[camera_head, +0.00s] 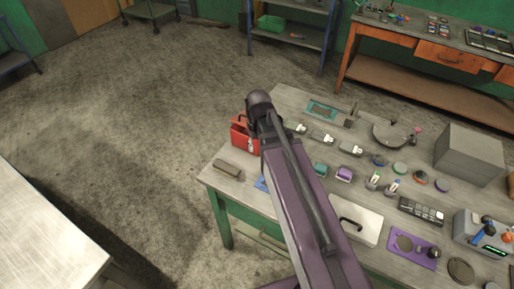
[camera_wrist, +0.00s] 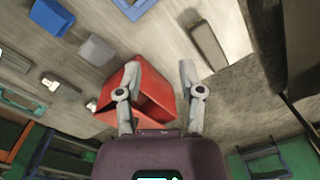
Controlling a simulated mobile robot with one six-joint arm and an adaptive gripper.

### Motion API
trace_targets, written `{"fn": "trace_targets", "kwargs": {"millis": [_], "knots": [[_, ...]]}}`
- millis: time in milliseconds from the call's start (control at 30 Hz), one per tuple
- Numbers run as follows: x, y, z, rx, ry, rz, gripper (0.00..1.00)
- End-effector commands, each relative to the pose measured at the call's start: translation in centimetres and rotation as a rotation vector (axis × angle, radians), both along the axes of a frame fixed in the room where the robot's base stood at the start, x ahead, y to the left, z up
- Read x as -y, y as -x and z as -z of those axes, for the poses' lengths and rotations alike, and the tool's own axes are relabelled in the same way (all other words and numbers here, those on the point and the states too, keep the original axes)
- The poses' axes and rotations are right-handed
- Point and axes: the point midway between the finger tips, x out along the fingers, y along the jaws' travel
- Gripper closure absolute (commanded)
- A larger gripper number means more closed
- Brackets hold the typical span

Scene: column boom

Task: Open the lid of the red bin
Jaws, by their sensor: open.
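The red bin (camera_head: 241,137) stands at the far left corner of the workbench, partly hidden behind my arm in the head view. In the wrist view the red bin (camera_wrist: 153,105) lies between and behind my two fingers, with a darker red recessed face towards the camera. I cannot tell how its lid stands. In the head view only a bit of my gripper (camera_head: 250,144) shows beside the bin.
The workbench (camera_head: 222,155) holds several small items, a grey-brown block (camera_head: 228,169), a white board with a black handle (camera_head: 356,220) and a grey box (camera_head: 468,154). A pale table (camera_head: 45,235) stands at lower left. The floor (camera_head: 130,130) between is clear.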

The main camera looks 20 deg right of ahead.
Motion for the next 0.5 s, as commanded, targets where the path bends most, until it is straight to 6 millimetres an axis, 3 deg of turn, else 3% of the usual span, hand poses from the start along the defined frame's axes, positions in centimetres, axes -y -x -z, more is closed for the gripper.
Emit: {"fn": "trace_targets", "kwargs": {"millis": [333, 367, 500], "knots": [[-0.02, 0.15, 0.07, 0.001, 0.001, 0.006, 0.5], [-0.02, 0.15, 0.07, 0.001, 0.001, 0.006, 0.56], [-0.01, 0.04, 0.01, 0.001, 0.001, -0.004, 0.98]]}}
